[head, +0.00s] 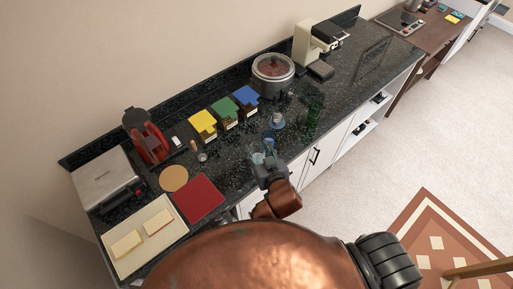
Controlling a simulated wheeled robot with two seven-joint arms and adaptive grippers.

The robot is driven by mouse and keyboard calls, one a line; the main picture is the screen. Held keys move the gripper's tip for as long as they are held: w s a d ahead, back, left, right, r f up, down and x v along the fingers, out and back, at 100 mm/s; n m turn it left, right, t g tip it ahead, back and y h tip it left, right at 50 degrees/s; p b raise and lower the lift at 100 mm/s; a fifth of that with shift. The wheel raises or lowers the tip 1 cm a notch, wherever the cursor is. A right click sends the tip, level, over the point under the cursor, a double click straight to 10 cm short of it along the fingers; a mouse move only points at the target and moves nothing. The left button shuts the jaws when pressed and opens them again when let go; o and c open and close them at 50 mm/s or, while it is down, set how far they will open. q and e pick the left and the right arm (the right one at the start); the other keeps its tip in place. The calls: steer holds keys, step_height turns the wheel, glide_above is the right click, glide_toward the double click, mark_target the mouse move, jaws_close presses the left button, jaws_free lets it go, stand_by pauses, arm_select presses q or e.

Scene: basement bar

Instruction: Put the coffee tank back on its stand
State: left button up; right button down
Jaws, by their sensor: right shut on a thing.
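My right gripper (264,158) is over the front part of the dark counter, shut on a small, bluish, see-through thing (258,158) that I take to be the coffee tank. The fingers hide much of it, and I cannot tell whether it touches the counter. A cream coffee machine (304,43) with a dark head stands at the back right of the counter. A red and black machine (148,138) stands at the left. I cannot tell which of them, if either, is the stand. My left gripper is not in view.
A clear bluish vessel (277,120) stands just behind the gripper. Yellow (203,121), green (224,109) and blue (246,96) containers line the back, beside a steel pot (272,70). A red mat (199,199) lies left. The counter (385,62) is fairly clear at far right.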

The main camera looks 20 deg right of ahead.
steer(key=r+p, duration=0.1)
steer(key=s+a+r+p, duration=0.1)
steer(key=r, duration=0.1)
steer(key=r+p, duration=0.1)
steer(key=r, duration=0.1)
steer(key=shift+s+a+p, duration=0.3)
steer(key=shift+s+p, duration=0.05)
steer(key=shift+w, duration=0.2)
arm_select(q)
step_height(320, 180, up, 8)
steer(key=p, duration=0.2)
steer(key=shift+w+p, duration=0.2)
steer(key=shift+p, duration=0.15)
arm_select(e)
steer(key=w+d+f, duration=0.3)
steer(key=w+f, duration=1)
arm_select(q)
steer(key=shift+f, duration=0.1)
arm_select(e)
steer(key=shift+f, duration=0.1)
steer(key=c, duration=1.4)
jaws_free()
steer(key=shift+f, duration=0.1)
